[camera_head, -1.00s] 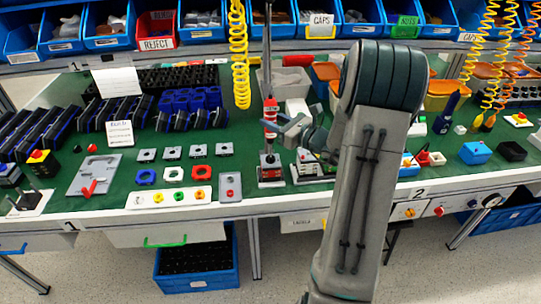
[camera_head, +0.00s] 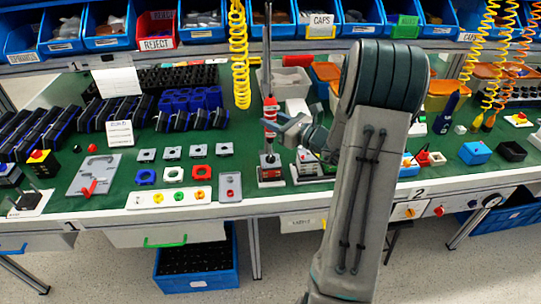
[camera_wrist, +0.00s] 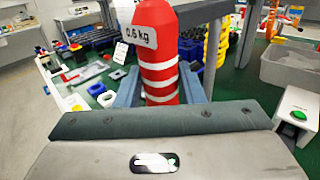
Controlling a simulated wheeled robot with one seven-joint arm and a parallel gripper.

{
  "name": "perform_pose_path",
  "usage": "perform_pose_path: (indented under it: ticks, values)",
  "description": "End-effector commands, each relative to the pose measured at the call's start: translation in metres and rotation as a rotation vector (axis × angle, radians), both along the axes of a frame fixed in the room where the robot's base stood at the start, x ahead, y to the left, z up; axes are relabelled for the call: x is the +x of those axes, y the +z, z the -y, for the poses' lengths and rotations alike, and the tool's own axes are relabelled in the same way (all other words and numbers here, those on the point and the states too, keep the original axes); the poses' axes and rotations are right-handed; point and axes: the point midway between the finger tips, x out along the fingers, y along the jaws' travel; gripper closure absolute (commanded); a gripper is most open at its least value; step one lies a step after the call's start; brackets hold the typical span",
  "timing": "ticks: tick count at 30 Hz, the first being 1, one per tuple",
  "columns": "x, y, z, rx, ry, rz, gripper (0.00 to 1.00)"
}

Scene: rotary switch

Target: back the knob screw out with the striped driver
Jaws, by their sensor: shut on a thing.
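The striped driver (camera_head: 270,112), red with white bands, stands upright near the middle of the bench in the head view. In the wrist view the driver (camera_wrist: 160,62) carries a "0.6 kg" label and sits between my two blue-grey fingers. My gripper (camera_head: 275,126) is shut around its body from the right.
A second small fixture (camera_head: 308,162) stands close to the right. A grey post (camera_head: 267,50) rises behind the driver. Coloured switch parts (camera_head: 172,174) lie to the left, and a grey bin (camera_head: 290,84) stands behind. Yellow coiled hose (camera_head: 239,60) hangs at the back.

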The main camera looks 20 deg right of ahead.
Motion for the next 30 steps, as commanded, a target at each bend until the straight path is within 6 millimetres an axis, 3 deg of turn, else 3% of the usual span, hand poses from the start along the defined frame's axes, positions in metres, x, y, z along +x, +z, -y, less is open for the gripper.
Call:
perform_pose_path:
  ticks: [19,30]
  values:
    - [-0.001,-0.001,0.000,-0.002,0.000,-0.007,0.88]
    - [-0.001,0.019,0.000,0.001,0.000,-0.005,0.88]
